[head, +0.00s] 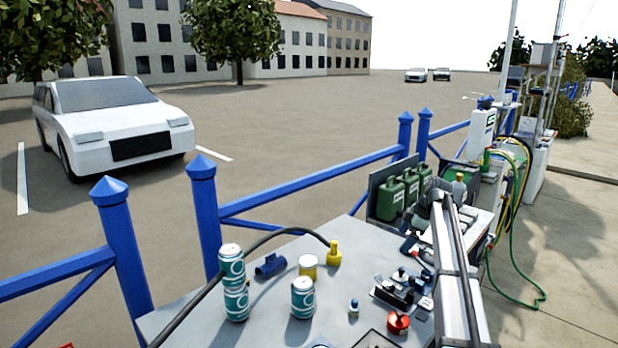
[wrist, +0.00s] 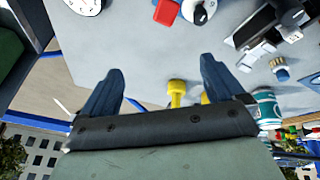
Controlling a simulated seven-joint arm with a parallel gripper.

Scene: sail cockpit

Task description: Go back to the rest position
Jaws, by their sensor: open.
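My gripper (wrist: 160,85) shows in the wrist view with its two dark blue fingers spread wide apart. Nothing is held between them. A yellow fitting (wrist: 177,93) shows beyond the gap, apart from the fingers, and part of another yellow thing shows behind the right finger. In the head view my pale arm runs up the right side of the grey table (head: 215,315). The gripper's fingertips are hard to make out there among the dark parts near the green canisters.
Teal-and-white cans (head: 303,298), two of them stacked (head: 232,270), stand on the table with a yellow tin (head: 308,266), a blue pipe fitting (head: 270,266) and a black cable. Green canisters (head: 390,199) stand behind. A blue railing (head: 310,182) runs along the back.

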